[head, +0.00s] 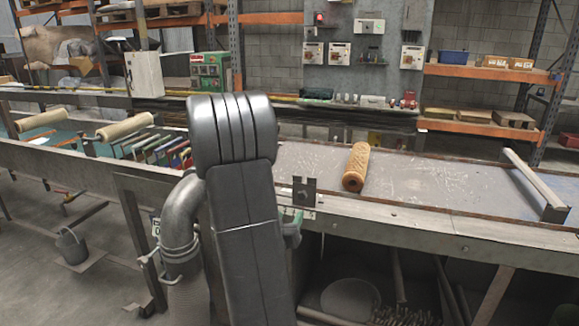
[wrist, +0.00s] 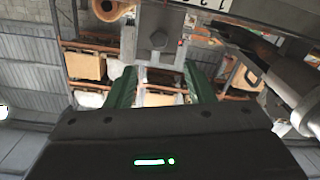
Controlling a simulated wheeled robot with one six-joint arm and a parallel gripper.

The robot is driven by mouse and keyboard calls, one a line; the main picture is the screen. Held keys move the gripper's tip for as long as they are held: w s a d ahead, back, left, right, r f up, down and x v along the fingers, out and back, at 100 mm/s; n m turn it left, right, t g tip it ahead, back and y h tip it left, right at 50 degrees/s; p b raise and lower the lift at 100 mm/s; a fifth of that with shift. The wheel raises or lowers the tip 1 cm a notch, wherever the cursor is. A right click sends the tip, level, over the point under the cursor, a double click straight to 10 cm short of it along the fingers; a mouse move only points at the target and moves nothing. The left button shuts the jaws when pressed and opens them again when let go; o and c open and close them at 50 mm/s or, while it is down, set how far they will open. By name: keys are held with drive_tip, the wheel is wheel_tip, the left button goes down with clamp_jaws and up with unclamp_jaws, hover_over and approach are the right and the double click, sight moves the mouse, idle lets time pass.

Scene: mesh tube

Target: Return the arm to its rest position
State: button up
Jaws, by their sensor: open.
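My gripper (wrist: 160,82) shows in the wrist view with its two green fingers spread apart and nothing held between them. A grey metal bracket with a bolt (wrist: 158,40) lies beyond the fingertips. In the head view my grey arm stands folded in the middle, and only a green part of my gripper (head: 291,228) shows to its right, below the bench edge. The tan mesh tube (head: 356,166) lies on the bench top, right of my arm, apart from the gripper in the head view.
The metal bracket (head: 304,192) stands on the bench's front edge near my gripper. A metal bar (head: 535,183) lies across the bench's right end. Rollers (head: 124,127) and coloured slats (head: 160,146) are at left. A bucket (head: 71,245) stands on the floor.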

sight(299, 195)
drive_tip(key=p+x, duration=0.2)
drive_tip(key=x, duration=0.9)
drive_tip(key=shift+w+d, duration=0.15)
drive_tip(key=shift+w, duration=0.05)
drive_tip(key=shift+w+a+p, duration=0.2)
drive_tip(key=shift+w+p, duration=0.1)
drive_tip(key=shift+a, duration=0.45)
